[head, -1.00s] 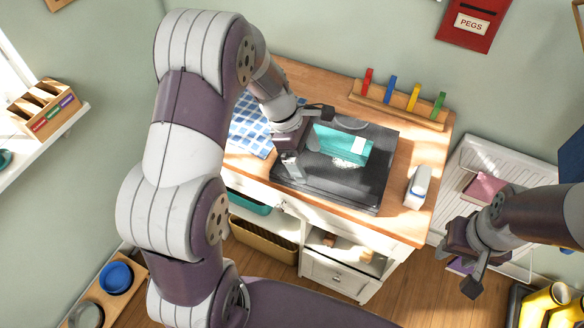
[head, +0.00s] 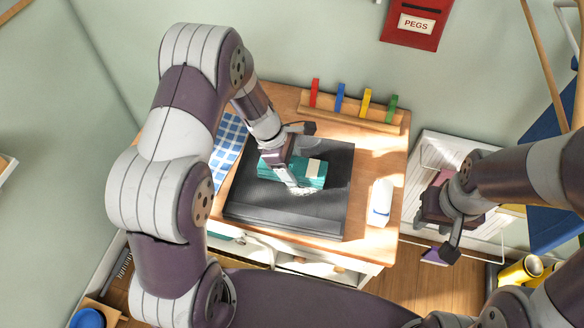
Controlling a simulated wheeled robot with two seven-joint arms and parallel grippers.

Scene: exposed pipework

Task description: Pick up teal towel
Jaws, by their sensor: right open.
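The teal towel (head: 312,178), folded and with a pale patch on its top, lies on a dark flat tray-like surface (head: 335,205) on the wooden cabinet top. My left gripper (head: 293,157) is right over the towel's left part. Its two fingers stand apart, one beyond the towel's back edge and one overlapping the towel in front. The gripper hides part of the towel, and I cannot tell whether the fingers touch it. My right gripper (head: 453,208) is open and empty, right of the cabinet, away from the towel.
A blue checked cloth (head: 226,145) lies at the cabinet's left. A rack with coloured pegs (head: 352,112) stands at the back.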

